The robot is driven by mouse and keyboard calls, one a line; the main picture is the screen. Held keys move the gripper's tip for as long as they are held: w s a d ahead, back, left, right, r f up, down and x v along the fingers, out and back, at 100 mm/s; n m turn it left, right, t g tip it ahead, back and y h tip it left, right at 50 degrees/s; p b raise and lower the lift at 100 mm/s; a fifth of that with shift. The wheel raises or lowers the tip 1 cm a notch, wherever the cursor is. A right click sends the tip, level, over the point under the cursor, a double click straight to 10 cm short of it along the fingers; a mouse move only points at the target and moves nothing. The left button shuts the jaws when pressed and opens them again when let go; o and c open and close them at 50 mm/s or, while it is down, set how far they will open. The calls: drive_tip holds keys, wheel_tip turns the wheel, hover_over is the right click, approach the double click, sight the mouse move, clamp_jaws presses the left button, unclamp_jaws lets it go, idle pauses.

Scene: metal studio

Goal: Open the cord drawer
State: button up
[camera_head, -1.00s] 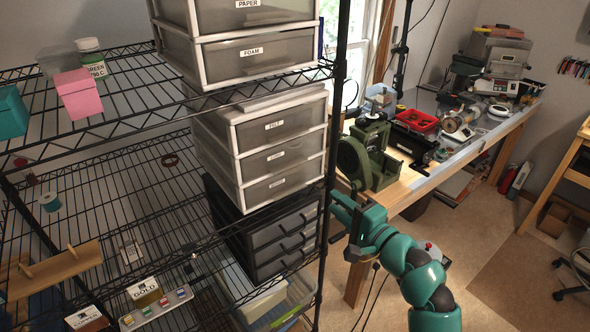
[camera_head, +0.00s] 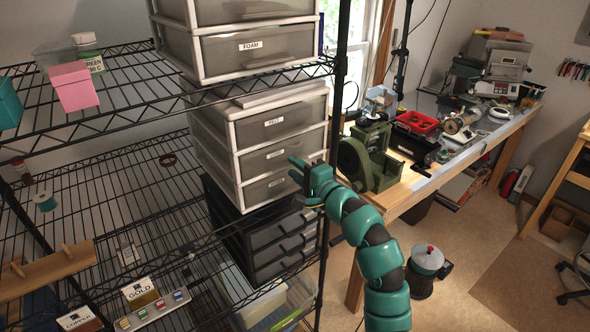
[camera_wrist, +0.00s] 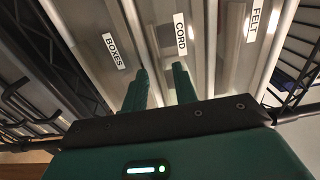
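The cord drawer (camera_head: 255,163) is the middle drawer of a white-framed unit with grey fronts. It looks shut, flush with the felt drawer (camera_head: 250,132) above and the boxes drawer (camera_head: 256,191) below. In the wrist view, its CORD label (camera_wrist: 180,35) lies just ahead of my fingers. My green gripper (camera_head: 295,172) is in front of the unit's right part, at about the height of the cord and boxes drawers. In the wrist view, the gripper (camera_wrist: 160,84) has two fingers apart with nothing seen between them. Whether a fingertip touches the drawer front is unclear.
A dark drawer unit (camera_head: 280,240) stands below, and a foam drawer (camera_head: 258,52) above. A workbench (camera_head: 425,182) with tools is to the right.

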drive_tip(key=shift+w+a, duration=0.25)
drive_tip(key=shift+w, duration=0.1)
clamp_jaws()
